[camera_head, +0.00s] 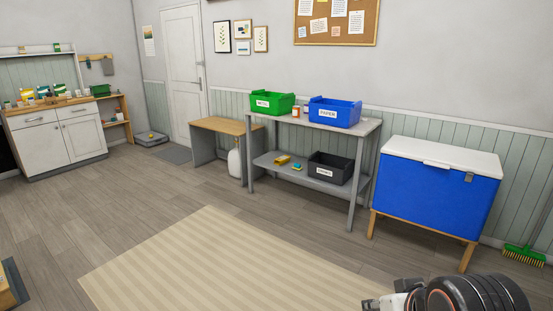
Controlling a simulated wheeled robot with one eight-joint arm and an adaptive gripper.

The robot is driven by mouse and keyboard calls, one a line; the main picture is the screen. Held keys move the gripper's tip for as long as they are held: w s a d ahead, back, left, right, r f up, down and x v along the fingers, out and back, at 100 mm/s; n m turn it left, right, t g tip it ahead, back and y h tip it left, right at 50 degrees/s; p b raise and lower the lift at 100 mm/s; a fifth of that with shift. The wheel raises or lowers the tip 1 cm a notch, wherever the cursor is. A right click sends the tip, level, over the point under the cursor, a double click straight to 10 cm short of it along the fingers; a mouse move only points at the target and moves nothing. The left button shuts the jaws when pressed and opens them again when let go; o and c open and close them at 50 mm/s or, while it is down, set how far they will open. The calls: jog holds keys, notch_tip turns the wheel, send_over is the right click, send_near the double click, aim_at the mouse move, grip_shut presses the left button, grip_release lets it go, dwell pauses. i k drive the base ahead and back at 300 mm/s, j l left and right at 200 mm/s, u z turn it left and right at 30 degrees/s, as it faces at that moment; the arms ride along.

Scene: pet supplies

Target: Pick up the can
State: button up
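No can is clear to me at this size. Two small containers with orange-red and white colouring, a left one (296,111) and a right one (306,109), stand between the green and blue bins on the grey shelf unit; I cannot tell if either is a can. Small items (43,91) on the far left counter are also too small to identify. My gripper (374,303) shows only in part at the bottom right edge, low in front of the rug and far from the shelf. Its fingers are too cut off to show whether they are open or hold anything.
The grey shelf unit (257,157) carries a green bin (272,104), a blue bin (334,113) and, below, a dark bin (331,168). A blue cooler (434,190) stands to its right, a wooden-topped table (219,126) to its left. The striped rug (225,260) and floor are clear.

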aim_at(296, 109)
jog(key=i, duration=5.65)
